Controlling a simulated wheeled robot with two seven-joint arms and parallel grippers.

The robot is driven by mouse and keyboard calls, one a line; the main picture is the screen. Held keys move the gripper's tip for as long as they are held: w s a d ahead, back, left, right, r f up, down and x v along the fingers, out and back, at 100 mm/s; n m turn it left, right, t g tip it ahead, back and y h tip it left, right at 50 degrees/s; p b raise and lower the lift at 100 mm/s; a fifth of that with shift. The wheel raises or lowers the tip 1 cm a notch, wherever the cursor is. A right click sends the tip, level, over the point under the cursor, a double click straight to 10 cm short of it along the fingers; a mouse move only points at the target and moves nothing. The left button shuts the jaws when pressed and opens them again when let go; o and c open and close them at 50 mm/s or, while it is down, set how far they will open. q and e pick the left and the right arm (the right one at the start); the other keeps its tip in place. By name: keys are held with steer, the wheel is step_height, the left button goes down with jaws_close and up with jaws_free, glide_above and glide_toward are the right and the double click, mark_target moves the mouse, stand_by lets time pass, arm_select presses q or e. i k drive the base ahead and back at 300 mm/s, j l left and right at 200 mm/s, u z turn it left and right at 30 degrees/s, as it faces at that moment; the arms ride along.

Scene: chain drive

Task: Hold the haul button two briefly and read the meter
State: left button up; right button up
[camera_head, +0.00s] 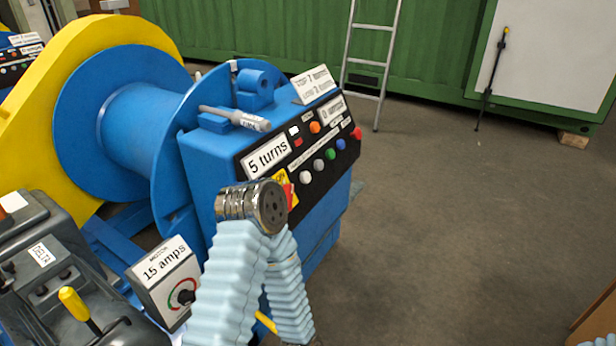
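The blue winch control box has a dark sloped panel (322,167) with a row of white, green, blue and red buttons (330,153). Smaller white, red and orange ones (314,127) sit above. Their captions are too small to read, so I cannot tell which is haul button two. A grey motor meter (167,273) at lower left reads "15 amps" above a dial. One of my pale-blue sleeved arms rises before the box, covering its lower-left corner. Neither gripper is visible.
A blue drum (135,125) with a yellow guard (35,85) stands left. A dark unit with a yellow-knobbed lever (75,305) is at lower left. A ladder (365,60) leans on a green container (250,35). The floor (450,230) to the right is clear.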

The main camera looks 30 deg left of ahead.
mark_target(305, 177)
steer(key=i+l, duration=0.1)
steer(key=l, duration=0.4)
steer(key=u, duration=1.6)
steer(key=i+l, duration=0.05)
steer(key=l, duration=0.05)
